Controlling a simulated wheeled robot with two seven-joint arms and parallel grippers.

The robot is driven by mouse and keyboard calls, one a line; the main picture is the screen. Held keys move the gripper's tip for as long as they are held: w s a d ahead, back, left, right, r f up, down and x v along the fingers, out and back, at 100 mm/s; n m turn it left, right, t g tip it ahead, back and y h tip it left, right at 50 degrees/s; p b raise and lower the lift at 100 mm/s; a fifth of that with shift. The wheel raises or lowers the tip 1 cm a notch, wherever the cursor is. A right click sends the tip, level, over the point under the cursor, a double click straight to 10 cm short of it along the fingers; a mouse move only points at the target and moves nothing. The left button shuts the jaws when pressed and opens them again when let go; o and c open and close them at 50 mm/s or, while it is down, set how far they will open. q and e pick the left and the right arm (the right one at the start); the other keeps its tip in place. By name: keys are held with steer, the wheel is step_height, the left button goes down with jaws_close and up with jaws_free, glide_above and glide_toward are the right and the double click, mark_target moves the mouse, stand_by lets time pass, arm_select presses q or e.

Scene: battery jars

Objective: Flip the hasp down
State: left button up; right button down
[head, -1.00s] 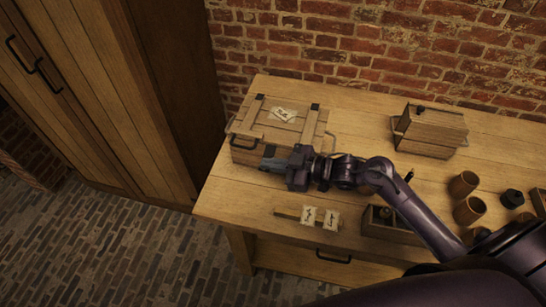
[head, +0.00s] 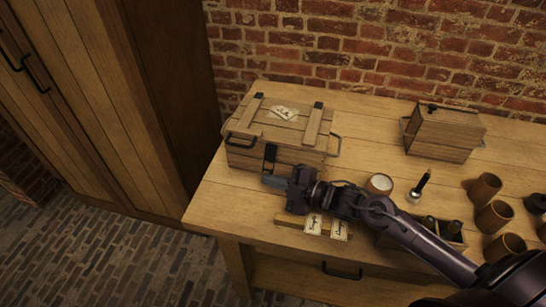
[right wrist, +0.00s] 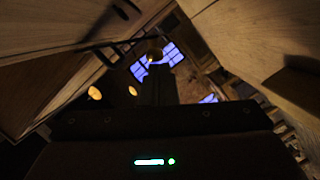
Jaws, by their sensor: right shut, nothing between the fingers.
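The wooden crate (head: 243,155) stands at the left end of the table with its lid lying shut. A dark metal hasp (head: 270,153) shows upright against the middle of its front face, below the lid edge. I cannot tell whether it lies fully flat or what is behind it. My right gripper (head: 271,181) is shut and empty, just in front of and below the hasp, apart from it as far as I can see. In the right wrist view its dark body fills the bottom. My left gripper is not in view.
A smaller wooden box (head: 440,135) stands at the back right. A white-topped jar (head: 379,184), a dark-handled tool (head: 420,187) and several brown cups (head: 494,217) stand behind or beside my right arm. Paper cards (head: 313,224) lie near the front edge. A tall cabinet (head: 90,110) is on the left.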

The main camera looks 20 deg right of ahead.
steer(key=shift+w+d+f, duration=0.15)
steer(key=shift+w+f, duration=0.05)
steer(key=shift+f, duration=0.25)
steer(key=shift+b, duration=0.3)
